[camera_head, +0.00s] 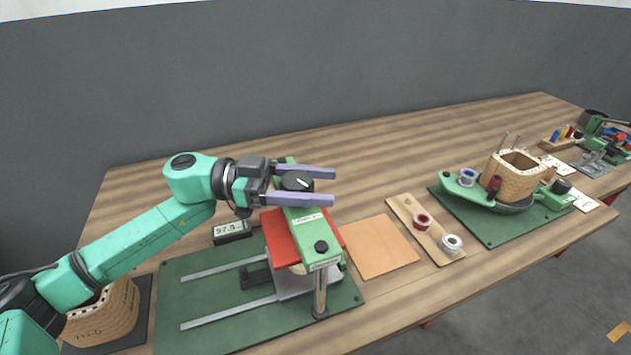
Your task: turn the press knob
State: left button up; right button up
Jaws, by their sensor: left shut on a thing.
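The press (314,245) has a green head over a red block (282,238) and stands on a green base plate (230,310) with two metal rails. Its black press knob (297,181), with a white pointer line, is on top at the back of the head. My left gripper (333,187) reaches in from the left, with one lilac finger behind the knob and one in front of it. It is shut on the knob, and the fingertips stick out past it to the right. The near finger hides part of the knob's side and the head. My right gripper is not in view.
A small display reading about 97.5 (231,231) stands left of the press. To the right lie a tan sheet (378,246), a wooden board with spools (405,203), and a green winding stand with a coil (515,180). Another coil (105,315) is under my left arm.

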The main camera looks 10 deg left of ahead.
aim_at(302, 172)
pick_arm(q)
jog(key=n+t+y+p, duration=0.1)
jog(key=n+t+y, duration=0.1)
jog(key=n+t, duration=0.1)
jog(key=w+n+t+y, duration=0.1)
jog(key=n+t+y, duration=0.2)
jog(key=t, duration=0.2)
jog(key=w+a+n+t+y+p, duration=0.1)
jog(key=n+t+y, duration=0.2)
jog(key=n+t, duration=0.1)
jog(key=shift+a+r+t+p, duration=0.1)
jog(key=shift+r+t+p, duration=0.2)
jog(key=shift+t, duration=0.3)
jog(key=n+t+y, duration=0.1)
jog(key=n+y, duration=0.1)
jog(key=y, duration=0.1)
jog(key=shift+w+a+f+n+t+y, duration=0.2)
jog(key=shift+a+n+t+y, duration=0.1)
jog(key=shift+n+t, duration=0.1)
jog(key=n+y, duration=0.1)
jog(key=y, duration=0.1)
jog(key=n+t+y, duration=0.1)
jog(key=y, duration=0.1)
jog(key=shift+w+a+n, duration=0.1)
jog(key=shift+a+n, duration=0.3)
jog(key=shift+a+n+y, duration=0.15)
jog(key=shift+n+y, duration=0.25)
jog(key=shift+y, duration=0.5)
jog(key=shift+r, duration=0.1)
